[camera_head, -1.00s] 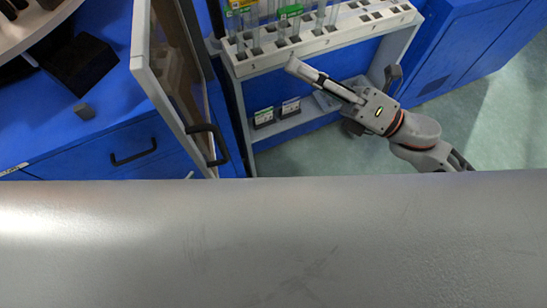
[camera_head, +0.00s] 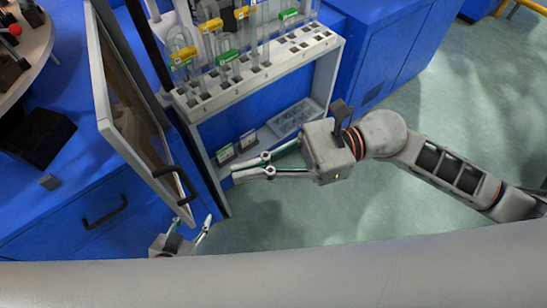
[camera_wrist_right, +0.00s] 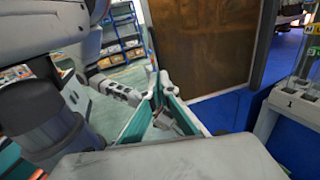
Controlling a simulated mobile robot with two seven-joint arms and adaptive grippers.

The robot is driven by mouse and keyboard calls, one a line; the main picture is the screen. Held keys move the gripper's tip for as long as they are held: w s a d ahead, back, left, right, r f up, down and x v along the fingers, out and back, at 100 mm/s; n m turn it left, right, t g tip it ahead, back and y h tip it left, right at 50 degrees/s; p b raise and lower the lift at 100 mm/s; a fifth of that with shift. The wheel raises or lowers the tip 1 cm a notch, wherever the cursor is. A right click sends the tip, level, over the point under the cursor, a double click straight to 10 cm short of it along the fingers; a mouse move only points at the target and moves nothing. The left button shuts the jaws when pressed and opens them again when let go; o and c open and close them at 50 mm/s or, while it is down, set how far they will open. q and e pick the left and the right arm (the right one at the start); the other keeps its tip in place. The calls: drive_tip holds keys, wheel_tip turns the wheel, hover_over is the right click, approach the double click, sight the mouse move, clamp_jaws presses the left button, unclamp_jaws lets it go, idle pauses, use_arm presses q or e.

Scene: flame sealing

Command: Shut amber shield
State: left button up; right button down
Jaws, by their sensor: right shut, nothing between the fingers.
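The amber shield (camera_head: 132,112) is a pale-framed, brownish see-through panel at the left of the tube rack in the head view. It stands swung out at an angle, with a black bar handle (camera_head: 177,182) near its lower edge. Its brown face also shows in the right wrist view (camera_wrist_right: 205,45). My right gripper (camera_head: 236,172) is shut and empty, to the right of the handle and apart from it. It points left in front of the rack's lower shelf. My left gripper (camera_head: 192,222) is below the handle, fingers spread and empty; its arm is hidden behind the grey surface in front.
The white rack (camera_head: 262,73) holds several glass tubes with yellow and green labels. Small boxes and a tray sit on its lower shelf (camera_head: 255,153). A dark block (camera_head: 38,138) lies on the blue bench at left. The floor at right is clear.

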drive_tip(key=p+x, duration=0.1)
drive_tip(key=x, duration=0.5)
drive_tip(key=shift+p, duration=0.3)
drive_tip(key=shift+a, duration=0.15)
